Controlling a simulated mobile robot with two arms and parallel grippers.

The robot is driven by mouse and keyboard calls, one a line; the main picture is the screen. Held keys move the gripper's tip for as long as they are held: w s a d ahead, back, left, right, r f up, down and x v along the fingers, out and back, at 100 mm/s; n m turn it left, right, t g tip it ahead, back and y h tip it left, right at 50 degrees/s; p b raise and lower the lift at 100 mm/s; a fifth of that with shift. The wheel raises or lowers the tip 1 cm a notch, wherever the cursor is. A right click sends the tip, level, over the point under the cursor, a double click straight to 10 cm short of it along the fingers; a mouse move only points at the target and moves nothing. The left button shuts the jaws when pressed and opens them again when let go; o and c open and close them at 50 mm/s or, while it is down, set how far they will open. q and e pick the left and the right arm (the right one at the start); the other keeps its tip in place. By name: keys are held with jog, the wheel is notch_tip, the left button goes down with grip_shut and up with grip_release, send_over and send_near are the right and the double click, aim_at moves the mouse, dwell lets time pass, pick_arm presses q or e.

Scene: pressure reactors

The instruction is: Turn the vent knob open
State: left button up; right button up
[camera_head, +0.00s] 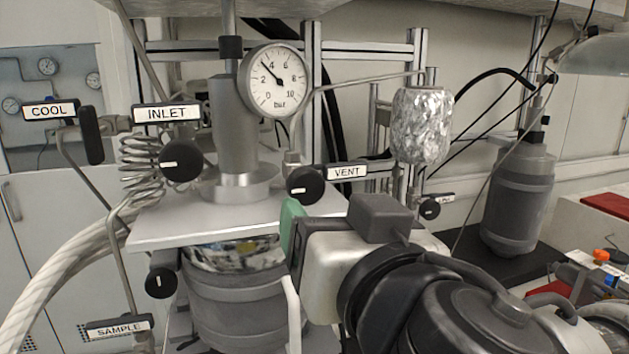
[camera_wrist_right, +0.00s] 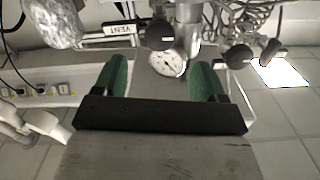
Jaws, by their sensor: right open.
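The vent knob (camera_head: 305,184) is a round black knob with a short white mark, just left of the white VENT label (camera_head: 347,172). In the right wrist view the vent knob (camera_wrist_right: 159,34) sits beyond the fingertips, between them across the picture, with the VENT label (camera_wrist_right: 117,29) beside it. My right gripper (camera_head: 291,226) is just below the vent knob in the head view, apart from it; one green finger pad shows and the other is hidden. In the wrist view my right gripper (camera_wrist_right: 160,77) is open, with nothing between its green pads. My left gripper is out of view.
The pressure gauge (camera_head: 274,80) stands above the reactor, its needle a little below 4. The INLET knob (camera_head: 182,160) is to the left, over the white plate (camera_head: 170,222). A foil-wrapped cylinder (camera_head: 421,125) and a smaller black knob (camera_head: 429,208) are to the right.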

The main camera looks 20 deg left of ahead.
aim_at(308, 190)
jog(key=p+x, duration=0.4)
jog(key=x, duration=0.4)
jog(key=shift+w+a+r, duration=0.15)
jog(key=shift+w+a, duration=0.25)
jog(key=shift+w, duration=0.1)
jog(key=shift+c, duration=0.3)
